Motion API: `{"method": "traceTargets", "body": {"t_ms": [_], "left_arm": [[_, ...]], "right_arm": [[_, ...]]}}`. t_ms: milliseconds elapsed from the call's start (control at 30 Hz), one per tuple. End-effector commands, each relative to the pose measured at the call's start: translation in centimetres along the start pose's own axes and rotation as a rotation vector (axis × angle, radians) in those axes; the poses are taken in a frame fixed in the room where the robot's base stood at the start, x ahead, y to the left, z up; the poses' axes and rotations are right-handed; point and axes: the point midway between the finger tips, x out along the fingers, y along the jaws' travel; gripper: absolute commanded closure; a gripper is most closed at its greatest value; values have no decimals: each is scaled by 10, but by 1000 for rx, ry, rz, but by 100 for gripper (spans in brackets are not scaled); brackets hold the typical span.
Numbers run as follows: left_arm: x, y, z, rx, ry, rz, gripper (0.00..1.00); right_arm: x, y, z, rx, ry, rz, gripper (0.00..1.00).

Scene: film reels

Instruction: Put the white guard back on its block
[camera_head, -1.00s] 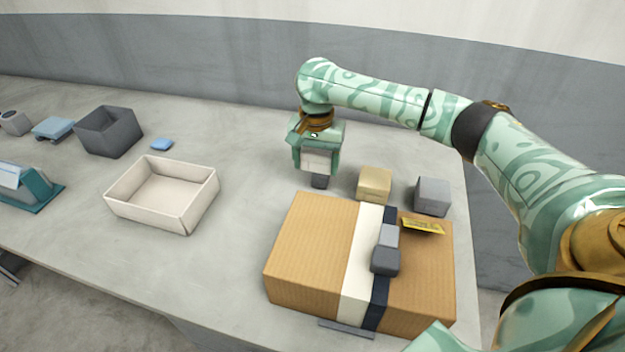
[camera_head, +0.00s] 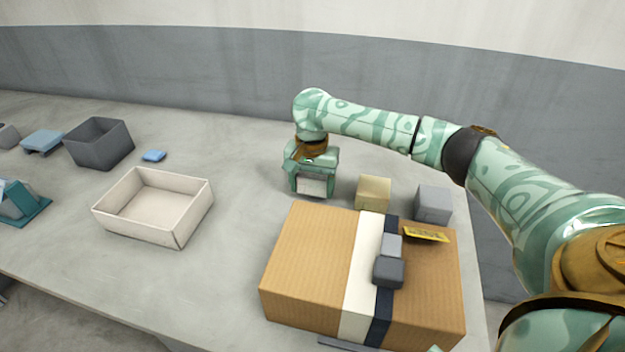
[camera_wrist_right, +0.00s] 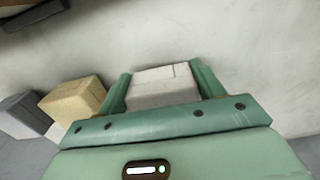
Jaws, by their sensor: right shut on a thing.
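The white guard (camera_head: 312,187) is between the fingers of my right gripper (camera_head: 311,181), low at the back of the table, left of a tan block. My right gripper is shut on it. In the right wrist view the guard (camera_wrist_right: 165,88) shows as a pale, box-like piece between the two green fingers. The guard's underside is hidden, and I cannot tell whether it touches anything below. The dark grey block that showed under the guard earlier is not visible now. My left gripper is not in view.
The tan block (camera_head: 373,193) and a grey block (camera_head: 433,205) stand right of the gripper. A large cardboard box (camera_head: 310,260), with small grey blocks (camera_head: 388,270) on top, is in front. An open cream tray (camera_head: 180,238) and dark bin (camera_head: 100,145) stand left.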

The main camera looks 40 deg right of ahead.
Motion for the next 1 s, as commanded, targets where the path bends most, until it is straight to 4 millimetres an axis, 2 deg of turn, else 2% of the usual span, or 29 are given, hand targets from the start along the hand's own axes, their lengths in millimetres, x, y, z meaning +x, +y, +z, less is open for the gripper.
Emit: {"method": "traceTargets", "body": {"t_ms": [133,167,200,233,500,667,800,1000], "left_arm": [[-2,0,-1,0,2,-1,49],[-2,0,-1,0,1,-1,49],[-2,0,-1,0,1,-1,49],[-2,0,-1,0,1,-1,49],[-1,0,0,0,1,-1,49],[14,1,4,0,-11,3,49],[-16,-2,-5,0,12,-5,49],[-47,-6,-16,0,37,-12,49]], "right_arm": [[2,0,0,0,1,0,55],[2,0,0,0,0,0,27],[2,0,0,0,0,0,16],[2,0,0,0,0,0,11],[2,0,0,0,0,0,11],[-4,0,-2,0,1,0,11],[-52,0,-1,2,6,-6,11],[-102,0,0,1,4,-6,11]]}}
